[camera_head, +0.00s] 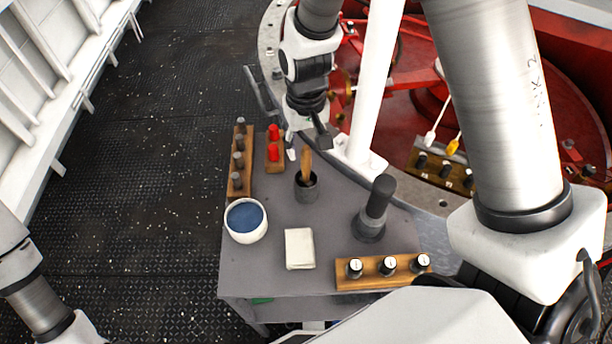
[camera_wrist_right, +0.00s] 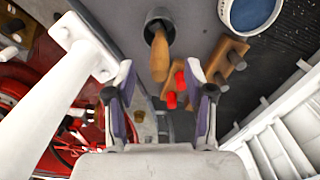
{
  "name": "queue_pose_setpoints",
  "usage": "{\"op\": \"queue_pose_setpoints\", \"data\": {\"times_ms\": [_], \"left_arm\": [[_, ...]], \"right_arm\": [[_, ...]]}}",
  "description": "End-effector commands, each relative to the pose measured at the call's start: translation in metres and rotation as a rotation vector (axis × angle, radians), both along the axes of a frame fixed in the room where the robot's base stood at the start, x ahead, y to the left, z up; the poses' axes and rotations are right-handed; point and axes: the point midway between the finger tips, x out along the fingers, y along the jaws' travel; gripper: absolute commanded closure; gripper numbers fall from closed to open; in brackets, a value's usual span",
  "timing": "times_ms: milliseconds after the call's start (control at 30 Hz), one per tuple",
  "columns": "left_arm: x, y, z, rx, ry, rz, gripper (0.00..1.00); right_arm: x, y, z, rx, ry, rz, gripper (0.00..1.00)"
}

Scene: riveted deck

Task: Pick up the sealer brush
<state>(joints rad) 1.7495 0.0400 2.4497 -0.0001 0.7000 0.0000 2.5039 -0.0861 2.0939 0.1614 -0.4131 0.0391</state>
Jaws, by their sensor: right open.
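The sealer brush (camera_head: 306,163) stands in a dark cup (camera_head: 306,190) on the grey cart top, its wooden handle up and its lower end hidden inside. In the right wrist view the brush handle (camera_wrist_right: 160,55) points toward the camera from the cup (camera_wrist_right: 158,20). My right gripper (camera_head: 307,143) is open and empty, just beyond the handle's upper end in the head view. In the wrist view the handle shows between and past the two fingertips (camera_wrist_right: 160,78), with no contact visible. My left arm shows at the left edge, but its gripper is out of frame.
Around the cup are a bowl of blue liquid (camera_head: 246,218), a folded cloth (camera_head: 299,248), a dark upright tool (camera_head: 375,208), and wooden racks with pegs (camera_head: 239,165), red pieces (camera_head: 274,150) and knobs (camera_head: 383,268). A white post (camera_head: 373,90) stands close beside the right gripper.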

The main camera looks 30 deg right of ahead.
Motion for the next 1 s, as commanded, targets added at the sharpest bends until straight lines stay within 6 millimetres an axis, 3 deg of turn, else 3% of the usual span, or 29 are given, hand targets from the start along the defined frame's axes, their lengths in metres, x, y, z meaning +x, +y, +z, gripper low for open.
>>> {"op": "queue_pose_setpoints", "data": {"times_ms": [400, 633, 667, 800, 1000], "left_arm": [[0.000, 0.000, 0.025, 0.000, -0.001, 0.000, 0.60], [0.000, 0.000, 0.023, 0.000, 0.000, 0.000, 0.60], [0.000, 0.000, 0.023, 0.000, 0.000, 0.000, 0.60], [0.000, 0.000, 0.023, 0.000, 0.000, 0.000, 0.60], [0.000, 0.000, 0.023, 0.000, 0.000, 0.000, 0.60]], "right_arm": [[0.005, -0.003, -0.061, -0.001, 0.003, 0.000, 0.46], [0.006, -0.003, -0.066, 0.000, 0.000, 0.000, 0.46], [0.006, -0.003, -0.066, -0.001, 0.000, 0.000, 0.53], [0.006, -0.003, -0.066, -0.001, 0.001, 0.000, 1.00], [0.006, -0.003, -0.066, -0.001, 0.001, 0.000, 1.00]]}}
